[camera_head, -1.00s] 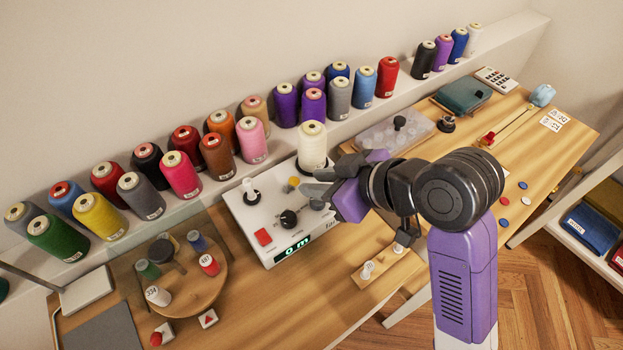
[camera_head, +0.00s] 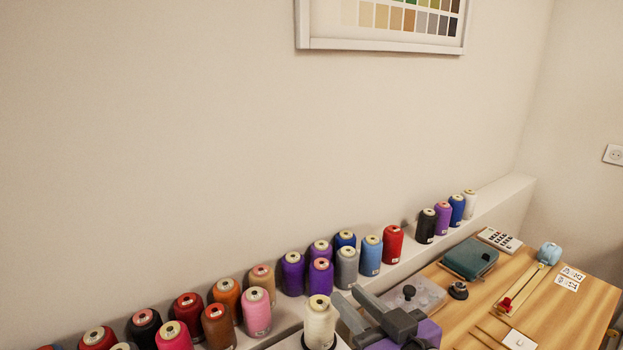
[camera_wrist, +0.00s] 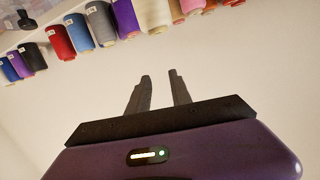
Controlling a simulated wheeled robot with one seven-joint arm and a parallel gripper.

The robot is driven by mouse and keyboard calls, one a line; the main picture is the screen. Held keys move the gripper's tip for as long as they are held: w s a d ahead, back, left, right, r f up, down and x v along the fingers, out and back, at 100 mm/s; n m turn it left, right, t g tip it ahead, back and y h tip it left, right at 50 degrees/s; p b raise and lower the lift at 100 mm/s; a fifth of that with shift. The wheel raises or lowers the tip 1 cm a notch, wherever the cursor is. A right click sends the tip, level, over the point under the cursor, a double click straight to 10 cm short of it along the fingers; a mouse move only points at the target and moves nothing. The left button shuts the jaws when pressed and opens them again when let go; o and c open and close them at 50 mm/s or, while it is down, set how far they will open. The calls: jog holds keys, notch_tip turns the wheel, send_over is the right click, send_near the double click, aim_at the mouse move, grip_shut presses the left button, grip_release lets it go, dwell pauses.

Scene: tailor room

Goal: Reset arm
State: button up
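My gripper (camera_head: 348,294) is at the bottom of the head view, just right of the cream thread cone (camera_head: 320,322) in the picture. Its two dark fingers point up and to the left, with a gap between them and nothing held. In the wrist view the gripper (camera_wrist: 160,74) also shows two separate fingers with only bare wall between them. Most of my arm is below the head view's lower edge.
A shelf (camera_head: 500,205) along the wall carries several thread cones. On the wooden table (camera_head: 565,310) are a clear box (camera_head: 425,294), a teal case (camera_head: 469,259) and a calculator (camera_head: 499,240). A framed colour chart (camera_head: 385,45) hangs above. The wall between is clear.

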jog(key=s+d+f+m+t+h, duration=0.5)
jog(key=s+d+m+h, duration=0.4)
jog(key=s, duration=0.6)
jog(key=s+d+f+n+g, duration=0.1)
jog(key=s+f, duration=0.2)
jog(key=s, duration=0.4)
jog(key=s+d+f+n+g+y, duration=0.1)
jog(key=s+d+f+n+g, duration=0.1)
jog(key=s, duration=0.6)
jog(key=s+d+f+n+g, duration=0.1)
jog(key=s+f, duration=0.3)
jog(key=s, duration=0.3)
jog(key=shift+s+d+g+y, duration=0.15)
jog(key=shift+s+g+y, duration=0.2)
jog(key=shift+g+y, duration=0.05)
jog(key=shift+f, duration=0.1)
